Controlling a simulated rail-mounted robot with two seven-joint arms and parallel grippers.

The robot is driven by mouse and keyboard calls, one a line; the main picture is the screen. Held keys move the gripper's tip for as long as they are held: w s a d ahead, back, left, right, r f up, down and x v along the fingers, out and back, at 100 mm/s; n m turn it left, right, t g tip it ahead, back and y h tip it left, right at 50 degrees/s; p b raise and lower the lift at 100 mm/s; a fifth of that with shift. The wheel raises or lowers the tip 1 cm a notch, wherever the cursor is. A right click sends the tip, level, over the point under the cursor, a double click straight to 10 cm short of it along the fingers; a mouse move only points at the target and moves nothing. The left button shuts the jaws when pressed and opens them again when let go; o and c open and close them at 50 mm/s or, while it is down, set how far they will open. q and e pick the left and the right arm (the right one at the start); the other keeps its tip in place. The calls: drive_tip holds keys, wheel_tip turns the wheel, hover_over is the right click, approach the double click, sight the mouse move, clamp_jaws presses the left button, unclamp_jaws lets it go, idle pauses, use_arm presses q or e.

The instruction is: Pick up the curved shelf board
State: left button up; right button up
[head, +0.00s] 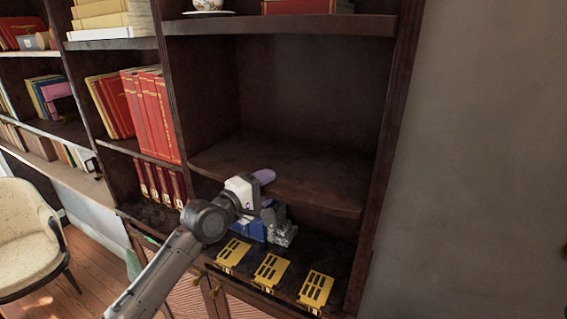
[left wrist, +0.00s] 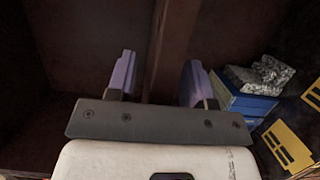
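The curved shelf board (head: 300,185) is dark brown with a rounded front edge. It sits level in the right bay of the bookcase, above the lower shelf. My left gripper (head: 266,190) is at the board's front edge, left of its middle. One lilac finger shows above the edge; the other is hidden. In the left wrist view the two lilac fingers (left wrist: 158,78) are spread wide. The board's edge (left wrist: 170,45) shows as a brown strip running between them, with gaps at both sides. My right gripper is not in view.
Blue boxes (head: 245,228) with a grey patterned object (head: 282,233) stand below the board, close to my left gripper. Three yellow slotted pieces (head: 270,270) lie along the lower shelf's front. Red books (head: 150,115) fill the left bay. A cream chair (head: 25,235) stands left.

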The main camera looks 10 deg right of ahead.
use_arm(q)
clamp_jaws()
idle(0.4)
drive_tip(key=shift+r, duration=0.2)
